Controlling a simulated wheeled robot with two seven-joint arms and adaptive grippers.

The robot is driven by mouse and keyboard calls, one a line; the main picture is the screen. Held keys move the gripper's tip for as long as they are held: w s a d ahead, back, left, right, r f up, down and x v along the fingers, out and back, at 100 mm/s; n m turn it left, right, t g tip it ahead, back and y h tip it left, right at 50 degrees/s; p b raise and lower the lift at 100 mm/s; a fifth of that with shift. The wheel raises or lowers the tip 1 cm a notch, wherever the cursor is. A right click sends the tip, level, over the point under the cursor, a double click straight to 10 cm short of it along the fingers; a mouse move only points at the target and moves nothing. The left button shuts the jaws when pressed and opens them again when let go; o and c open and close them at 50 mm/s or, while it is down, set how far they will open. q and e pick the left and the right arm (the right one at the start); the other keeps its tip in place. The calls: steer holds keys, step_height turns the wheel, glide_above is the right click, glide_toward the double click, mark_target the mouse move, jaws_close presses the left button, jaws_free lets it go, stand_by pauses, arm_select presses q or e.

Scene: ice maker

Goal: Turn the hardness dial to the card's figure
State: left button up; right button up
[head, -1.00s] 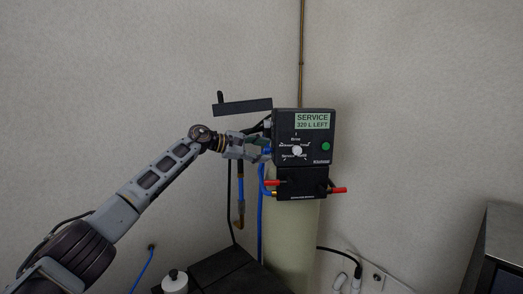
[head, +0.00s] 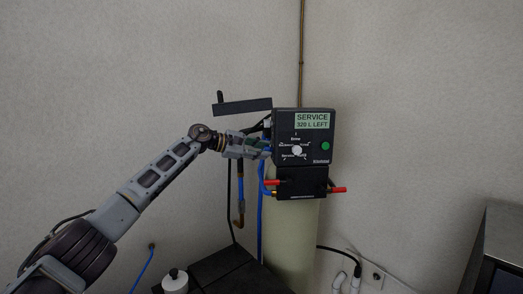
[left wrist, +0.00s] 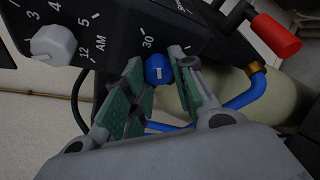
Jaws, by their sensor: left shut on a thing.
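The blue hardness dial (left wrist: 157,70) sits on the left side of the black control head (head: 318,145), with a white mark on its face. In the left wrist view, a printed 30 and tick marks show beside it. My left gripper (left wrist: 158,62) is shut on this dial, one green-padded finger on each side of it. In the head view, my left gripper (head: 268,149) is at the control head's left edge and the dial is mostly hidden. I cannot make out a card with a figure. My right gripper is not in view.
A grey-white knob (left wrist: 54,45) with printed numbers is near the dial. Red-handled levers (head: 338,190) and blue tubing (head: 261,215) are below the head. A black bracket (head: 241,107) is above my gripper. The display (head: 312,120) reads SERVICE 320 L LEFT.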

arm_select(q)
steer(key=n+g+p, duration=0.2)
steer(key=n+p, duration=0.1)
steer(key=p, duration=0.1)
steer(key=shift+n+g+p, duration=0.35)
steer(key=shift+n+g, duration=0.05)
stand_by(0.4)
steer(key=shift+n+g, duration=0.3)
steer(key=shift+n, duration=0.2)
stand_by(0.4)
steer(key=o, duration=1)
steer(key=shift+o, duration=0.2)
